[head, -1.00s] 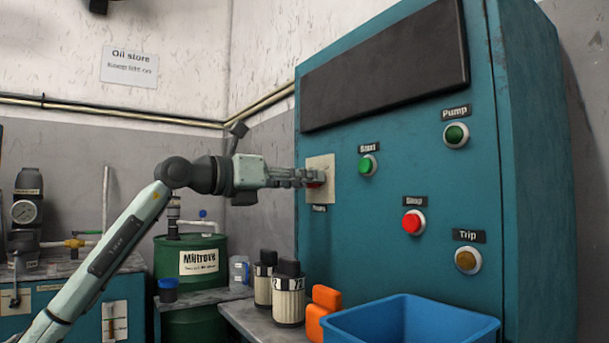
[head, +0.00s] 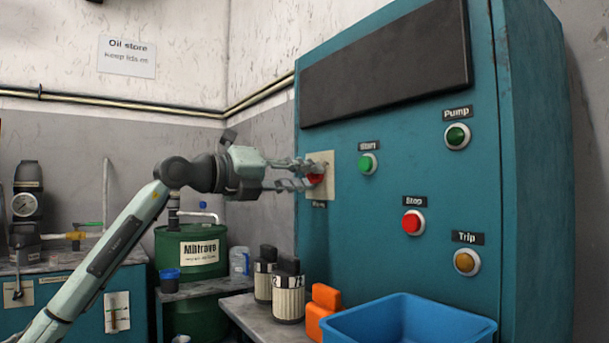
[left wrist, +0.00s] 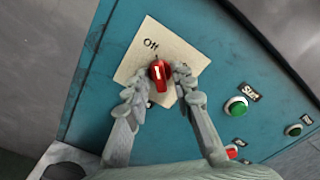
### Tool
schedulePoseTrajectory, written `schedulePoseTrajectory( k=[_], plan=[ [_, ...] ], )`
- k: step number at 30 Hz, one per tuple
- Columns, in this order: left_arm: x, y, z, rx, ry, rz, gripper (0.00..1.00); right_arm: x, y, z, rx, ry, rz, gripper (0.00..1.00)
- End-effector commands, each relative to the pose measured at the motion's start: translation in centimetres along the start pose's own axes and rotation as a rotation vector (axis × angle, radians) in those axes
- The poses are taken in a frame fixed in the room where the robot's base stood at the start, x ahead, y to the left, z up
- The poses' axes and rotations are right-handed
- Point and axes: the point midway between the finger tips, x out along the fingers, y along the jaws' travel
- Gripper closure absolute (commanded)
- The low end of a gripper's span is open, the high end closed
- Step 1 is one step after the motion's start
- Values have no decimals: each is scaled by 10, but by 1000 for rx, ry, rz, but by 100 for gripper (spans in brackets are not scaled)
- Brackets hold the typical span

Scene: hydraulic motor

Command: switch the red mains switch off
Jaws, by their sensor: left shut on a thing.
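The red mains switch (head: 316,179) is on a cream plate (head: 327,190) at the left edge of the teal cabinet's front. In the left wrist view the switch (left wrist: 158,84) has a white mark on its knob, and the word "Off" is printed on the plate (left wrist: 131,66) above it. My left gripper (head: 309,174) reaches in from the left, its two fingers one above the other in the head view. In the left wrist view my left gripper (left wrist: 161,79) is shut on the knob, a finger on each side. My right gripper is not in view.
The teal cabinet (head: 400,260) also carries the green start button (head: 367,164), red stop button (head: 413,222), green pump lamp (head: 457,136) and amber trip lamp (head: 466,262). A blue crate (head: 410,315), orange block (head: 322,310) and filters (head: 288,300) stand below.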

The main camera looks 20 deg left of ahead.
Motion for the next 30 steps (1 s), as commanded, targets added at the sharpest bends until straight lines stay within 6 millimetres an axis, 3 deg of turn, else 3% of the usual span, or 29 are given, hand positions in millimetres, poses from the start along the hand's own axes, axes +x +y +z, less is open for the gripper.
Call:
schedulePoseTrajectory(
  k=[12,13,14,24,30],
  plan=[
    [0,0,-1,-7,3,1,100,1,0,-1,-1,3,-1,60],
    [0,0,-1,-7,3,1,72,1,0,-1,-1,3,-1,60],
    [0,0,-1,-6,2,1,68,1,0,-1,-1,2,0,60],
    [-2,0,0,-5,0,1,68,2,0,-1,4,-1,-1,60],
    [-29,1,0,-2,-1,4,68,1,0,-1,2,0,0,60]
  ],
)
